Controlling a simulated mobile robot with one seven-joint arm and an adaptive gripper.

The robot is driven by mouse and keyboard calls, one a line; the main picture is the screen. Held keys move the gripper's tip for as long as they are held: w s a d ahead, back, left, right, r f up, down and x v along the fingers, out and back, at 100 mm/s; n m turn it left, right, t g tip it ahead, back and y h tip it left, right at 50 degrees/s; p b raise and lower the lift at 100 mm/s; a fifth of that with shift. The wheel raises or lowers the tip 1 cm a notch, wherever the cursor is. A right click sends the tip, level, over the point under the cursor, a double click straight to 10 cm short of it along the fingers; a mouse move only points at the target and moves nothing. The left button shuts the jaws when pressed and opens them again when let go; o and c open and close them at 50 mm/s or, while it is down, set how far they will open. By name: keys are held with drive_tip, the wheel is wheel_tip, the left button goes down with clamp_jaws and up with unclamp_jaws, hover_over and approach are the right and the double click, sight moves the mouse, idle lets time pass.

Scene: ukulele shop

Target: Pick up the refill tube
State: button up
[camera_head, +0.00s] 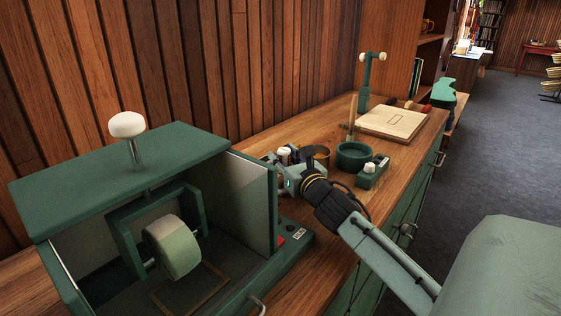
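I cannot make out for certain which thing is the refill tube. A thin tan upright stick (351,118) stands on the wooden counter behind the green round bowl, and it may be the tube. My gripper (284,163) is at the end of my arm, low over the counter, just right of the large green box. Small white and dark parts crowd around its tip. Its fingers are small and partly hidden, so I cannot see whether they are open or hold anything. The tan stick is apart from my gripper, to its right and farther back.
The green box (115,160) with a roller inside fills the left front. Near my gripper are a brown ring (321,153), the green bowl (366,158) and a small green block with a white knob (372,174). A pale wooden board (390,126) and a green post (368,80) stand farther back.

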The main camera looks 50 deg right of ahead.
drive_tip(key=shift+c, duration=0.2)
clamp_jaws()
